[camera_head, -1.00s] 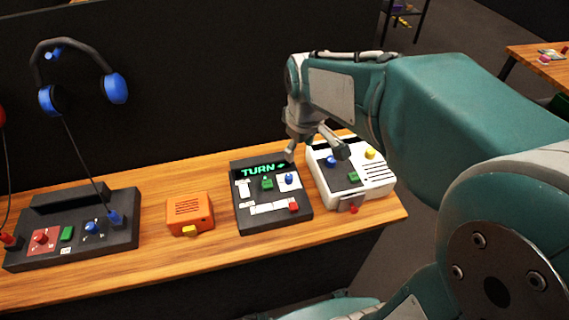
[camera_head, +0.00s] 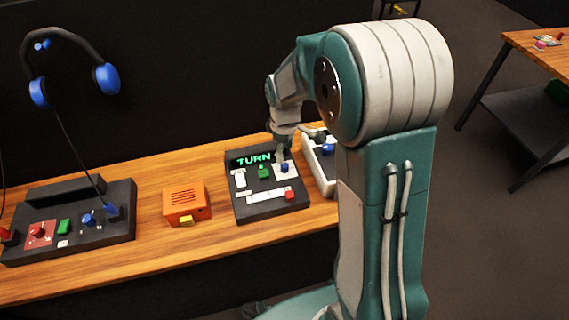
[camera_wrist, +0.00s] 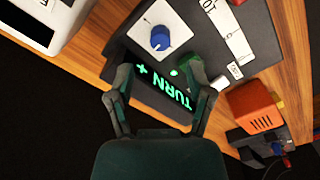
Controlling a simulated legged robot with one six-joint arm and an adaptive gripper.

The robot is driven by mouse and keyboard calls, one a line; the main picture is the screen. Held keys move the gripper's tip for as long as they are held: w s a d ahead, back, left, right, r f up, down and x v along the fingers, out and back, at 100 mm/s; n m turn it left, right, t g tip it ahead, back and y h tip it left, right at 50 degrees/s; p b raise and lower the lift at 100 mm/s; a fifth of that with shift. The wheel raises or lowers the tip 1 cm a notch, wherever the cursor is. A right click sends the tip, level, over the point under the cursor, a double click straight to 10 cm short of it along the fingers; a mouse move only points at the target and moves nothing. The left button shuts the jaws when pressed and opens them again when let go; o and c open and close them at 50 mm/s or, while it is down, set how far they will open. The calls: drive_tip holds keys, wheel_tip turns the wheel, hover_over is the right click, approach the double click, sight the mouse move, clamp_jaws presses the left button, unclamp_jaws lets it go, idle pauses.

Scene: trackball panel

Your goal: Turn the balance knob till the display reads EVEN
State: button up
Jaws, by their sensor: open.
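The dark panel box (camera_head: 246,211) stands on the wooden bench. Its display (camera_head: 254,159) reads TURN in green letters, and in the wrist view the display (camera_wrist: 172,92) appears upside down with a mark after the word. A blue knob (camera_head: 284,168) sits on a white dial plate at the panel's right; it also shows in the wrist view (camera_wrist: 160,39). A green knob (camera_head: 263,173) is left of it. My gripper (camera_head: 281,153) hangs by the panel's back right edge. In the wrist view my gripper (camera_wrist: 158,70) is open and empty, with the blue knob just beyond its fingertips.
A white device (camera_head: 322,171) stands close to the panel's right, partly hidden by my arm. An orange box (camera_head: 186,198) stands to the left, then a dark headphone station (camera_head: 72,245). Bare bench lies between the orange box and panel.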

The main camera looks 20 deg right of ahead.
sight(284, 165)
wheel_tip(284, 165, down, 6)
idle(0.4)
clamp_jaws()
